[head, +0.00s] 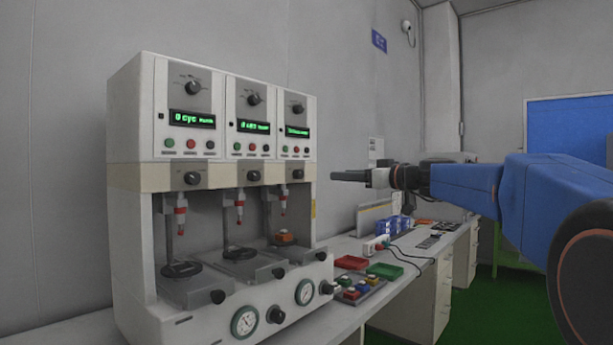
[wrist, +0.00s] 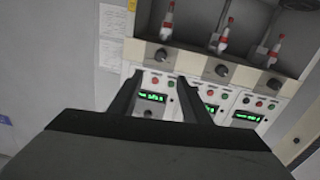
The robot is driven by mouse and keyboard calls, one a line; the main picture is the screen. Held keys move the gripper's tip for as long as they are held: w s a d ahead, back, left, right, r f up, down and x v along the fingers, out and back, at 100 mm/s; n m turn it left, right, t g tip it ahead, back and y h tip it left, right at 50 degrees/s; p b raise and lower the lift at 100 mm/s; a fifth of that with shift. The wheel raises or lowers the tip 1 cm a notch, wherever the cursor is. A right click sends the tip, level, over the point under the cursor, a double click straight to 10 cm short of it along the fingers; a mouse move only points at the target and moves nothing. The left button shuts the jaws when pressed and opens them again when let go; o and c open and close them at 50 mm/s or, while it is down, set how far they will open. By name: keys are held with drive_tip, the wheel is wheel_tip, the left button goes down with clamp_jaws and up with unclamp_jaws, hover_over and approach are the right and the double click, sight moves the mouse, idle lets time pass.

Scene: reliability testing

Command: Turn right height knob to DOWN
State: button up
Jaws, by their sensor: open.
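The white test machine (head: 135,110) has three stations, each with a black knob on the beige band below its display. The right height knob (head: 297,174) is on the right station; its pointer is too small to read. In the wrist view, turned upside down, this knob (wrist: 161,58) shows just beyond and between the fingertips. My gripper (head: 334,176) is open and empty, to the right of the machine at about the knob's height, apart from it. Its two dark fingers also show in the wrist view (wrist: 159,77).
Red-tipped plungers (head: 283,200) hang below the band. Upper knobs (head: 298,108), green displays (head: 297,131) and coloured buttons sit above it. The bench (head: 345,310) holds red (head: 351,262) and green (head: 385,270) trays. Open air lies between my gripper and the machine.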

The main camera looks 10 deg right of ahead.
sight(301, 174)
drive_tip(key=x, duration=1.6)
drive_tip(key=shift+c, duration=0.5)
drive_tip(key=c, duration=0.9)
